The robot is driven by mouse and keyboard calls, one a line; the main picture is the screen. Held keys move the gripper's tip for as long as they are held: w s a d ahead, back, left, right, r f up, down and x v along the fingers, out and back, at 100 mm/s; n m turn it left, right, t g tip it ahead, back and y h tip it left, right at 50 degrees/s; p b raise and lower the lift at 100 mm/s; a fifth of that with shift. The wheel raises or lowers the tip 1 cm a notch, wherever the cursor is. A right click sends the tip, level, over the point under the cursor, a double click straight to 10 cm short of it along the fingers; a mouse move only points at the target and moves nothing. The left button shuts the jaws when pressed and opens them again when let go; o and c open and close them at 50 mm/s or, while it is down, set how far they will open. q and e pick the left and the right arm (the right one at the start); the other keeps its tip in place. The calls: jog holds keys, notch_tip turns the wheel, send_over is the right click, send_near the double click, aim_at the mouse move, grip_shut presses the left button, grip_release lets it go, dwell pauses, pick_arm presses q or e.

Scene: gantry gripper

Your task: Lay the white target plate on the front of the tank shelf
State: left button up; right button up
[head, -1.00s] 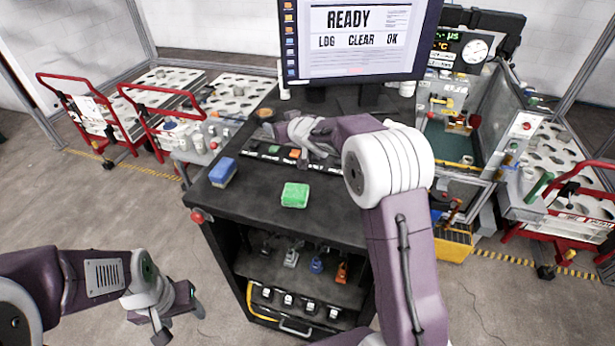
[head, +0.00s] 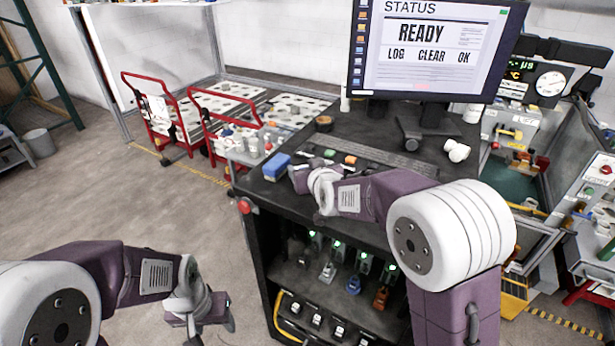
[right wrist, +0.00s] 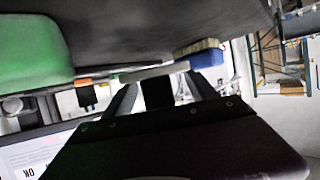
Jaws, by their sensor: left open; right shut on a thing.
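My right gripper (head: 297,178) is low over the black bench top, just right of the blue sponge (head: 277,167). In the right wrist view its fingers (right wrist: 157,78) are shut on a thin pale flat piece, seen nearly edge-on, which looks like the white target plate (right wrist: 155,71). The plate cannot be made out in the head view. My left gripper (head: 208,328) is open and empty, low over the floor left of the bench. The tank (head: 512,188), with a green floor, stands right of the bench; its shelf is not clearly seen.
The monitor (head: 430,45) stands at the back of the bench (head: 385,125). A white fitting (head: 456,150) lies at the back right. Red-railed carts (head: 225,105) stand behind left.

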jog(key=f, duration=0.3)
jog(key=shift+w+d, duration=0.1)
jog(key=shift+w, duration=0.1)
jog(key=shift+s, duration=0.1)
